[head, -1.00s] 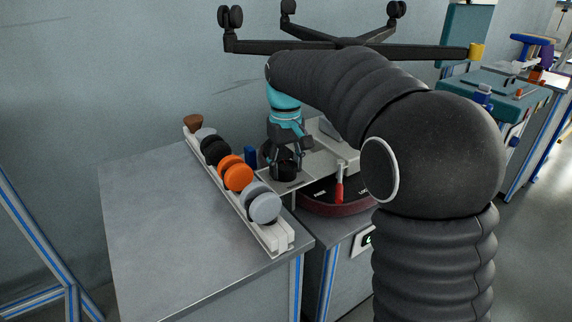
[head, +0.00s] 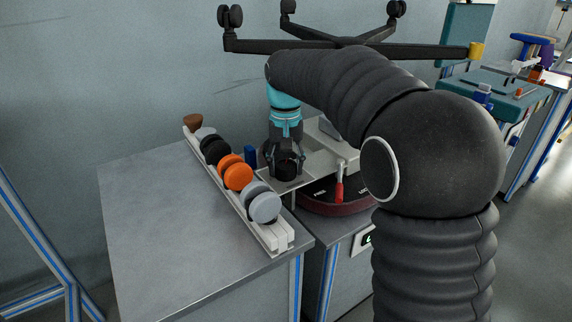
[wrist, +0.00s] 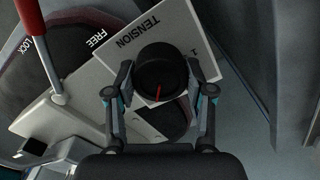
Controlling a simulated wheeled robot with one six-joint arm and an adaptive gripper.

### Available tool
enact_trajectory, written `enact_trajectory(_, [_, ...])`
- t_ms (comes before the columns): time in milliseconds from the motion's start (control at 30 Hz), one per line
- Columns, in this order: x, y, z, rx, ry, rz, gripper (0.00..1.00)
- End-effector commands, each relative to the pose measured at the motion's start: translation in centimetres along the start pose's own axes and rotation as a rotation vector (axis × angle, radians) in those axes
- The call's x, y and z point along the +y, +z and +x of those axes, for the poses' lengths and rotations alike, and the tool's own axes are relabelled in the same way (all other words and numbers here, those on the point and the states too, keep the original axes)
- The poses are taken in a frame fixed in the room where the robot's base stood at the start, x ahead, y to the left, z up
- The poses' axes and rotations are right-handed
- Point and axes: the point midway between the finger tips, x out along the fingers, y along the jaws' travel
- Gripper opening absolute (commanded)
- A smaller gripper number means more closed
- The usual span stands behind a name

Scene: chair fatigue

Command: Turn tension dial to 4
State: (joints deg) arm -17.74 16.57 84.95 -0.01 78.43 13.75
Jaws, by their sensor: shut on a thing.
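The tension dial (wrist: 160,72) is a round black knob with a red pointer line, on a light grey plate marked "TENSION" (wrist: 138,32). A "1" shows on the plate beside the dial; other numbers are hidden or out of view. In the wrist view the red line points toward my gripper's palm, at the bottom of the picture. My gripper (wrist: 161,85) is shut on the dial, one finger on each side of it. In the head view my gripper (head: 286,168) reaches down over the dial from above, and its fingers hide most of it.
A red-handled lever (head: 340,188) stands right of the dial, by a "FREE"/"LOCK" label (wrist: 96,38). A white rack (head: 262,232) of casters, grey, orange and black, lies to the left. A black chair base (head: 340,43) hangs above.

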Motion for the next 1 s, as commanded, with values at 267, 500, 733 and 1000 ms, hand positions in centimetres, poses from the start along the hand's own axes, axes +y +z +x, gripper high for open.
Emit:
enact_trajectory(267, [0.0, 0.1, 0.3, -0.007, 0.001, -0.001, 0.60])
enact_trajectory(500, [0.0, 0.1, 0.1, -0.004, 0.001, -0.001, 0.78])
enact_trajectory(733, [0.0, 0.0, -0.3, -0.001, 0.000, 0.000, 0.78])
enact_trajectory(1000, [0.0, -0.1, -4.5, 0.002, -0.001, -0.001, 0.78])
